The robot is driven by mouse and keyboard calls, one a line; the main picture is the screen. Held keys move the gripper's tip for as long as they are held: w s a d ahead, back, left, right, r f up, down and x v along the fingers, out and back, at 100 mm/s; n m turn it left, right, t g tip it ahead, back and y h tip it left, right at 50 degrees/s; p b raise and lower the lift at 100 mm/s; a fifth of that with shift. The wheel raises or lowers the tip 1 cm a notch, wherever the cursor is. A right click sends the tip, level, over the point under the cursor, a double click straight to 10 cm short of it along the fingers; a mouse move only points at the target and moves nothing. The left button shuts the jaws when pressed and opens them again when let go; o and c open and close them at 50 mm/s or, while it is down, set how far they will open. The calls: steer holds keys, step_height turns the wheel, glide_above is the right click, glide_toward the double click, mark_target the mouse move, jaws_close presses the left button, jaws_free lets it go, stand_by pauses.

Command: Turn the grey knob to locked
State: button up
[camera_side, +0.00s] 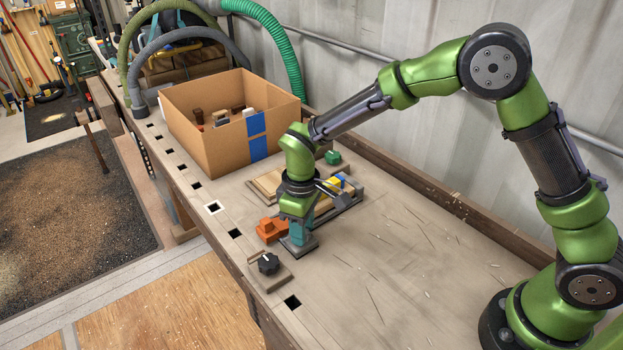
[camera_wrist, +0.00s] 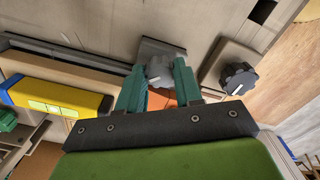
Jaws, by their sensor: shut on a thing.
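The grey knob (camera_wrist: 165,71) sits on a grey square plate (camera_wrist: 158,46) on the bench, seen in the wrist view. My gripper (camera_wrist: 158,68) points down with its teal fingers on either side of the knob, shut on it. In the side view, my gripper (camera_side: 298,236) stands over the same plate (camera_side: 302,250), and its fingers hide most of the knob. The direction the knob points and any locked mark cannot be made out.
A black knob (camera_side: 268,263) on a wooden base stands just in front; an orange piece (camera_side: 270,229) is close beside my gripper. Behind are a yellow block (camera_side: 335,182), a green knob (camera_side: 333,157) and an open cardboard box (camera_side: 205,147). The bench to the right is clear.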

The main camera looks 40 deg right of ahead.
steer(key=m, duration=0.4)
steer(key=shift+a+m, duration=0.1)
steer(key=shift+m, duration=0.2)
steer(key=shift+w+m, duration=0.1)
steer(key=shift+m, duration=1.9)
steer(key=shift+r, duration=0.1)
steer(key=o, duration=0.8)
step_height(320, 180, up, 17)
steer(key=shift+f, duration=0.1)
